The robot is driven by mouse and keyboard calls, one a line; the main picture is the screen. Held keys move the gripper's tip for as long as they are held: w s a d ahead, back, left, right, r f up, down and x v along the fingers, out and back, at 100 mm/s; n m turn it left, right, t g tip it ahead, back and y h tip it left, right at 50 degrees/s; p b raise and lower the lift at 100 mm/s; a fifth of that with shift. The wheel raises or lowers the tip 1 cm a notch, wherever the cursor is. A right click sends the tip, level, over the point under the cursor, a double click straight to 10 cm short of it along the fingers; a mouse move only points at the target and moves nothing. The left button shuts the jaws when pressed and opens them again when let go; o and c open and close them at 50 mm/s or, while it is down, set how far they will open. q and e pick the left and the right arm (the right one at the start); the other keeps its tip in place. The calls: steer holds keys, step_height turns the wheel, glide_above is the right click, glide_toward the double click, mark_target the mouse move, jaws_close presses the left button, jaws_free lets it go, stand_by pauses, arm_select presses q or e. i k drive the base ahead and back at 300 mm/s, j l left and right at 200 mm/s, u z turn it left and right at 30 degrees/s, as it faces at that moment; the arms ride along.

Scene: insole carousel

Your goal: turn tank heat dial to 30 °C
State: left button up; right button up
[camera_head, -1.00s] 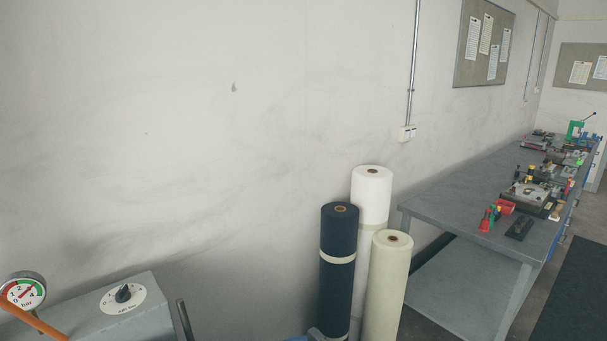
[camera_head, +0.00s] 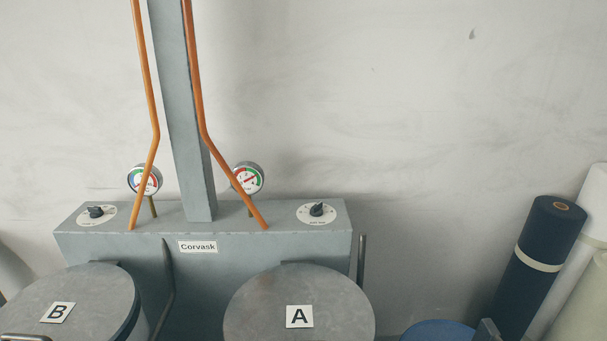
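A grey machine labelled Corvask (camera_head: 198,247) stands against the wall. A black knob on a white round plate, the left dial (camera_head: 96,213), sits on its top at the left. A like knob, the right dial (camera_head: 317,212), sits on its top at the right. The print on both plates is too small to read, so I cannot tell which is the tank heat dial. Two round gauges, left (camera_head: 145,180) and right (camera_head: 247,178), stand behind the top, partly crossed by copper pipes. Neither of my grippers is in view.
Round lidded tanks B (camera_head: 90,290) and A (camera_head: 345,295) stand in front of the machine. A grey column (camera_head: 183,120) rises between two copper pipes. Upright handles or rods flank the tanks. A dark blue roll (camera_head: 535,255) and pale rolls stand at the right.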

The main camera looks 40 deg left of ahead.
mark_target(95, 211)
steer(key=u, duration=1.85)
steer(key=j+u, duration=0.1)
steer(key=j, duration=0.4)
steer(key=i+j+u, duration=0.1)
steer(key=j, duration=0.35)
steer(key=j+u, duration=0.1)
steer(key=j, duration=0.4)
steer(key=i+j+u, duration=0.15)
steer(key=j, duration=0.3)
steer(key=i+j+u, duration=0.1)
steer(key=j, duration=0.35)
steer(key=i+j+u, duration=0.1)
steer(key=j, duration=0.35)
steer(key=i+j+u, duration=0.1)
steer(key=j, duration=0.35)
